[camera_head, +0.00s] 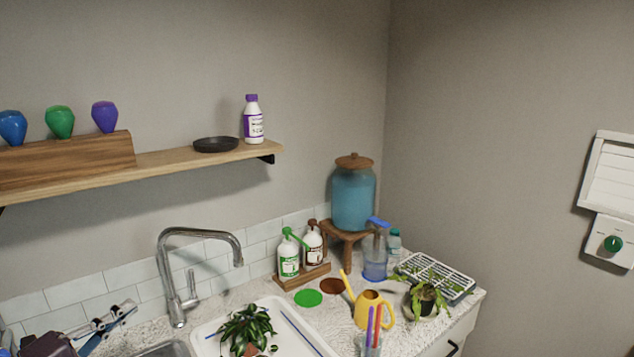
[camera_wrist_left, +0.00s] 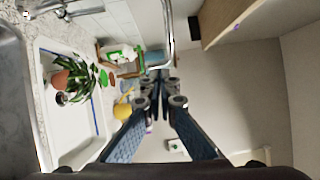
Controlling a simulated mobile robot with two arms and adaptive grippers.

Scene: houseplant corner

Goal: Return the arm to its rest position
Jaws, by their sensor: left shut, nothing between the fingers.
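My left gripper (camera_head: 122,311) is at the lower left of the head view, above the counter's left part and left of the faucet. In the left wrist view my left gripper (camera_wrist_left: 161,82) shows its two blue fingers meeting at the tips, shut with nothing between them. The rest of the left arm is mostly cut off by the frame edge. My right gripper is in neither view.
The faucet (camera_head: 168,275) stands close right of the gripper. A wooden shelf (camera_head: 200,158) hangs above. A white tray (camera_head: 208,331) with a potted plant (camera_head: 247,330), a yellow watering can (camera_head: 373,309) and soap bottles (camera_head: 289,258) occupy the counter.

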